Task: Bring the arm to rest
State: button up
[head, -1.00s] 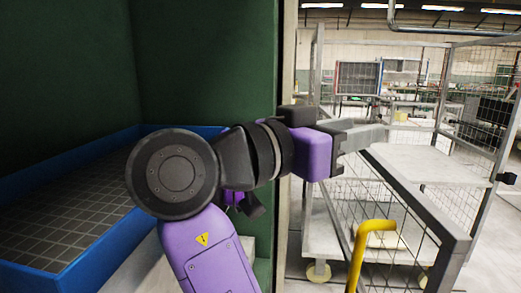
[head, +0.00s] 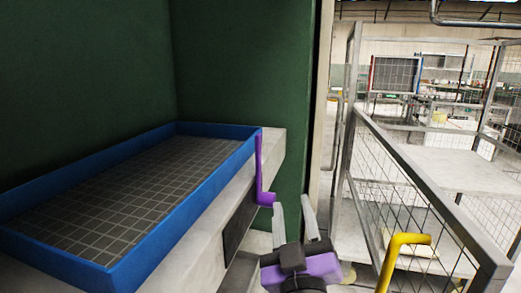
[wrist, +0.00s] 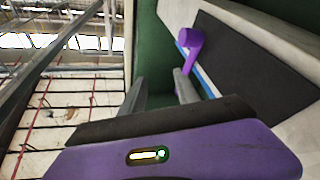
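My gripper (head: 294,213) is low in the middle of the head view, pointing away from the camera. Its two pale fingers are apart with nothing between them. In the wrist view my gripper (wrist: 157,88) also shows open, with a green panel behind the gap. A purple L-shaped handle (head: 261,180) hangs at the right end of the press ledge, just left of and beyond the fingers. In the wrist view the handle (wrist: 189,42) shows above the right fingertip; I cannot tell whether they touch.
A blue-rimmed tray (head: 140,235) with a dark gridded floor sits on the pale ledge (head: 205,240) at left. Green walls (head: 240,70) enclose it. A yellow bent rail (head: 405,240) and a metal mesh cart (head: 425,190) stand close on the right.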

jog(key=s+d+f+g+y+p, duration=0.1)
jog(key=s+d+f+y+p, duration=0.2)
jog(key=s+f, duration=0.8)
jog(key=s+d+f+m+g+h+p, duration=0.1)
jog(key=s+d+f+g, duration=0.1)
jog(key=s, duration=0.8)
jog(key=s+d+f+m+g+h+p, duration=0.1)
jog(key=s+d, duration=0.4)
jog(key=s, duration=0.5)
jog(key=s+d+f+m+g+h+p, duration=0.1)
jog(key=s+d+f+m+g, duration=0.1)
jog(key=s, duration=0.7)
notch_tip(320, 180, down, 2)
jog(key=shift+s+d+f+m+g, duration=0.1)
jog(key=shift+s+d+m+g, duration=0.3)
jog(key=shift+d, duration=0.75)
